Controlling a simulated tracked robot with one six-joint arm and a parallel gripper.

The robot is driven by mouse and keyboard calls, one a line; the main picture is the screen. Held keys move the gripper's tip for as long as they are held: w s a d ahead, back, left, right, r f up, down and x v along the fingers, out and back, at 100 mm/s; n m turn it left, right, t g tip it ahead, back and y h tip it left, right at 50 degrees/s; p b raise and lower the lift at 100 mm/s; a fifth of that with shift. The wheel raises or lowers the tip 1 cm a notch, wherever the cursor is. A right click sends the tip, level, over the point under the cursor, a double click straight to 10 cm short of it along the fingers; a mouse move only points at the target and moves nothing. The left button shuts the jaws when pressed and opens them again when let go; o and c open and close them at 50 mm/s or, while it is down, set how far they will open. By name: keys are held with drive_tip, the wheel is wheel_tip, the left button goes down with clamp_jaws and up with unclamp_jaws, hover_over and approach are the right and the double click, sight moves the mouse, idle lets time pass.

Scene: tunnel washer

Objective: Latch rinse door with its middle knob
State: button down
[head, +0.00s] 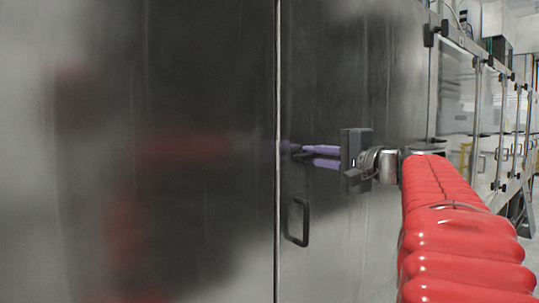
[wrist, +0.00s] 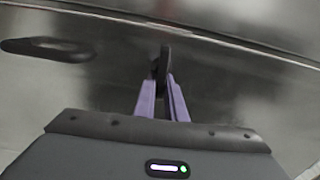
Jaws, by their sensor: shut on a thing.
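The rinse door appears to be the large steel panel (head: 345,90) right of the vertical seam, with a dark pull handle (head: 299,222) low beside that seam. My gripper (head: 305,155) reaches in from the right, its purple fingers shut on a small dark knob (head: 299,156) above the handle and close to the seam. In the wrist view, my gripper (wrist: 164,88) has its fingers on both sides of the black knob (wrist: 164,62). The handle (wrist: 48,48) shows at the left there. The fingers hide part of the knob, so its exact turn is hard to tell.
A wide reflective steel panel (head: 140,150) fills the left, with my red arm mirrored in it. A thin bright seam (head: 278,200) separates the two panels. More framed doors (head: 458,90) with dark latches recede at the right.

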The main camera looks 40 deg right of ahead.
drive_tip(key=shift+a+f+m, duration=0.1)
drive_tip(key=shift+f+m, duration=0.2)
drive_tip(key=shift+f, duration=0.1)
drive_tip(key=c, duration=1.9)
unclamp_jaws()
drive_tip(key=shift+w+r, duration=0.1)
drive_tip(key=shift+o, duration=0.3)
drive_tip(key=shift+r, duration=0.1)
drive_tip(key=s, duration=1.4)
drive_tip(key=shift+d, duration=0.2)
drive_tip(key=shift+w, duration=0.1)
